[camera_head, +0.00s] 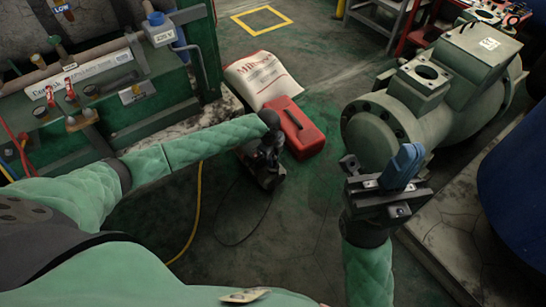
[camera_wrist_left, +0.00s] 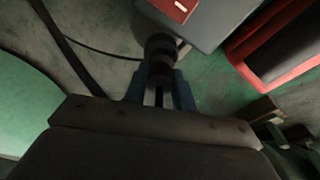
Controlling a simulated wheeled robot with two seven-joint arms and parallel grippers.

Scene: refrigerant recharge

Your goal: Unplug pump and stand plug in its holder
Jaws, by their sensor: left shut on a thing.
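My left gripper (camera_head: 268,160) reaches down at the pump (camera_head: 268,180), a dark low unit on the floor, and hides much of it. In the left wrist view the blue-grey fingers of my left gripper (camera_wrist_left: 160,95) are shut on a dark ribbed cylindrical piece (camera_wrist_left: 160,48), which looks like the plug. It stands against a grey body with a red label (camera_wrist_left: 181,8); whether it is seated there I cannot tell. My right gripper (camera_head: 403,165) is raised at the right with its blue finger part visible; its opening is unclear. I cannot make out the plug holder.
A red case (camera_head: 297,128) and a white sack (camera_head: 262,78) lie just behind the pump. A green compressor (camera_head: 405,120) stands right, a blue drum (camera_head: 520,180) at the far right. A thin black cable (camera_head: 222,238) and yellow hose (camera_head: 196,215) cross the floor.

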